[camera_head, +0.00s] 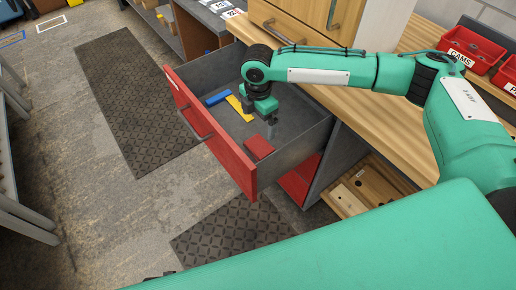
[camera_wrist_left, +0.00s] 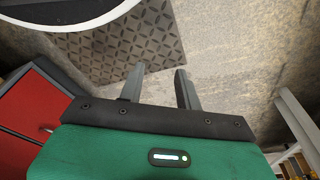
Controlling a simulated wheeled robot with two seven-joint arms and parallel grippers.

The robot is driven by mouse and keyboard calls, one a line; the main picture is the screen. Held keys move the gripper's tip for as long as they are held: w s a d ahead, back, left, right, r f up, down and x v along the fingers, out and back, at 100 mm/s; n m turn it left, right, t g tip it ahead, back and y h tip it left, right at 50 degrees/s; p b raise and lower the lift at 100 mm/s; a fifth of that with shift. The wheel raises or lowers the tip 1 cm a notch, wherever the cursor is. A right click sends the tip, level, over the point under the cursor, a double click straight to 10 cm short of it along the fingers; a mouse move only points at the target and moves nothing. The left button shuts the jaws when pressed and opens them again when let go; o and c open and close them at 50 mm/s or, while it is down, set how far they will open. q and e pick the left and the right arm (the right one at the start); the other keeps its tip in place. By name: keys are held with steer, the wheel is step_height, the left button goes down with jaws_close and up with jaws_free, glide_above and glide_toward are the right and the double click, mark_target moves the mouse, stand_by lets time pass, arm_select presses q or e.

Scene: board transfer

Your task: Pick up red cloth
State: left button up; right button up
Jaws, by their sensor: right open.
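The red cloth (camera_head: 258,147) lies as a small folded square on the grey floor of the open drawer (camera_head: 290,109), near its front right corner. My right gripper (camera_head: 272,128) points down into the drawer, just behind the cloth and apart from it as far as I can tell. Its jaws are open and nothing shows between them. My left gripper (camera_wrist_left: 158,88) shows in the left wrist view with its two fingers apart and empty, above the floor. The left gripper is not visible in the head view.
A blue piece (camera_head: 217,98) and a yellow piece (camera_head: 240,107) lie in the drawer, left of my right gripper. The drawer's red front (camera_head: 212,135) and grey walls surround them. A wooden worktop (camera_head: 375,125) with red bins (camera_head: 470,48) stands to the right. Dark mats (camera_head: 125,95) lie on the floor.

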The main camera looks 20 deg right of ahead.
glide_above(258, 146)
step_height(258, 146, down, 8)
steer(key=shift+r, duration=0.15)
step_height(258, 146, down, 4)
steer(key=shift+d+f, duration=0.1)
steer(key=shift+f, duration=0.45)
arm_select(q)
steer(key=shift+w+d+r, duration=0.15)
steer(key=shift+w+r, duration=0.05)
steer(key=shift+r, duration=0.75)
arm_select(e)
steer(key=c, duration=0.7)
